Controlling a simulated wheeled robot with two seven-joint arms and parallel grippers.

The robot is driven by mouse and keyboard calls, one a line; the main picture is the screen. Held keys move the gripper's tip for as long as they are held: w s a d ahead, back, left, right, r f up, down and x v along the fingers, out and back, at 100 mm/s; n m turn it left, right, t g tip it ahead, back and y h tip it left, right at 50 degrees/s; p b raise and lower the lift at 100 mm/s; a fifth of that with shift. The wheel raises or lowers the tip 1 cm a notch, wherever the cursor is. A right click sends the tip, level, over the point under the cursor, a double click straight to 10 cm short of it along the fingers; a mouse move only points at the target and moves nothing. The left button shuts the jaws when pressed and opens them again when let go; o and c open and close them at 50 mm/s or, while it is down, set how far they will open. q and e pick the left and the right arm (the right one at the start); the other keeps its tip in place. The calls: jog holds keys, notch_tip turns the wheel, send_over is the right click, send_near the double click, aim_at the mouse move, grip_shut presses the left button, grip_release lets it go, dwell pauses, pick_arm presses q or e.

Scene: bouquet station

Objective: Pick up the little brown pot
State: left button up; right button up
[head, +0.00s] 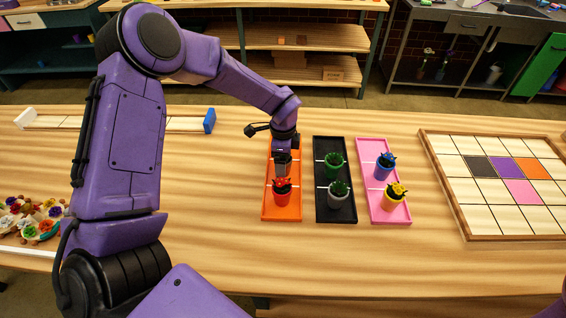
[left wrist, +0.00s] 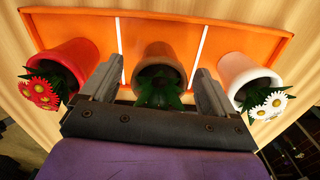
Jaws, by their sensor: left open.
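The little brown pot (left wrist: 160,62) stands in the middle compartment of the orange tray (left wrist: 262,40), with green leaves in it. In the head view it is hidden behind my left gripper (head: 282,172). In the left wrist view my left gripper (left wrist: 156,92) is open, with one finger on each side of the brown pot and its leaves. I cannot tell whether the fingers touch it. A red pot (left wrist: 68,62) with red flowers and a white pot (left wrist: 243,74) with white flowers stand in the outer compartments.
A black tray (head: 320,211) holds green and grey pots, and a pink tray (head: 372,207) holds blue and yellow pots. A wood-framed grid board (head: 452,203) lies at the right. Several flowers (head: 35,220) cluster at the left. The table front is clear.

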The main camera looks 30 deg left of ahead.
pick_arm(q)
jog(key=shift+s+r, duration=0.1)
jog(key=shift+s, duration=0.05)
jog(key=shift+c, duration=0.7)
jog(key=c, duration=1.3)
